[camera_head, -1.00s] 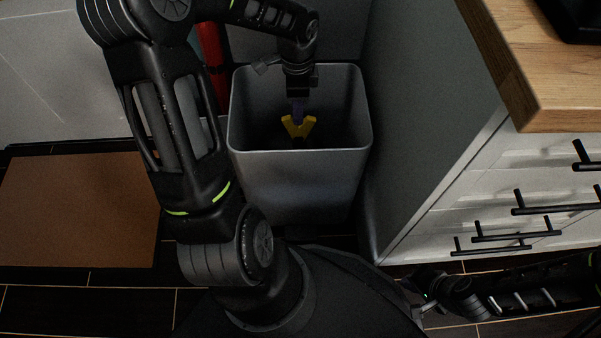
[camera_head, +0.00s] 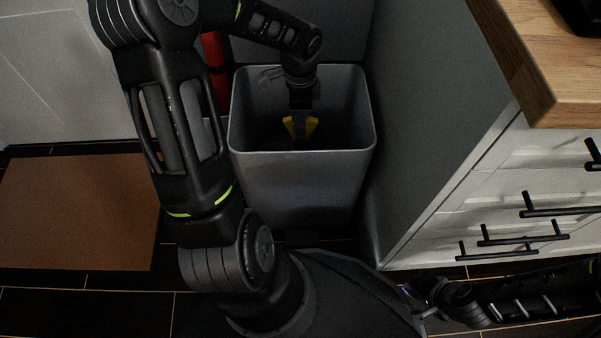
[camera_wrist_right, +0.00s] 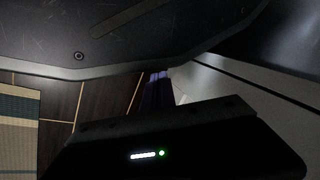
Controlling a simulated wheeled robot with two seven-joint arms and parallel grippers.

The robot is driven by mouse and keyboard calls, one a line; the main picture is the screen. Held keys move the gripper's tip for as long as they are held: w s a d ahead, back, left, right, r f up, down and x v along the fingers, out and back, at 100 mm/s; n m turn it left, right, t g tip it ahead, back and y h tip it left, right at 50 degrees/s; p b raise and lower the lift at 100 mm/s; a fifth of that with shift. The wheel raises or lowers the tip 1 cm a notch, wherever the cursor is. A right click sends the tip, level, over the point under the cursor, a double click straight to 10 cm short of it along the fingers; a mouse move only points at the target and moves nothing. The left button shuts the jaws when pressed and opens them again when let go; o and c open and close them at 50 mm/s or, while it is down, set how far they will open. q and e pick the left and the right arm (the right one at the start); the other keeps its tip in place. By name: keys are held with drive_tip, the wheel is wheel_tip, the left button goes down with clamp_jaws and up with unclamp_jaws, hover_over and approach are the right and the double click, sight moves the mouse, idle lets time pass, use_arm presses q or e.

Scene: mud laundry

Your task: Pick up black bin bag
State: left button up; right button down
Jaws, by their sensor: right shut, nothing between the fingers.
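A tall grey bin (camera_head: 300,185) stands at the centre of the head view. My left gripper (camera_head: 301,124) points down inside it, with purplish fingers. Two yellow flaps (camera_head: 312,128) spread to either side of the fingers; they look like the tied top of the bin bag, whose black body I cannot make out in the dark interior. Whether the fingers are apart or closed on the flaps is too small to tell. My right gripper (camera_head: 408,291) is low at the right of the head view, away from the bin. Its purple fingers (camera_wrist_right: 157,90) show shut and empty in the right wrist view.
White drawers (camera_head: 520,200) with black handles and a wooden worktop (camera_head: 545,70) stand to the right, close to the bin. A red object (camera_head: 214,65) is behind the bin's left. A brown mat (camera_head: 75,210) lies on the dark tiled floor at left.

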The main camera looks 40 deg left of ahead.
use_arm(q)
wheel_tip(320, 180, down, 4)
drive_tip(key=shift+r+b, duration=0.1)
drive_tip(key=shift+b, duration=0.7)
use_arm(e)
drive_tip(key=shift+w+f, duration=0.2)
drive_tip(key=shift+f, duration=1)
use_arm(q)
drive_tip(key=shift+c, duration=0.2)
clamp_jaws()
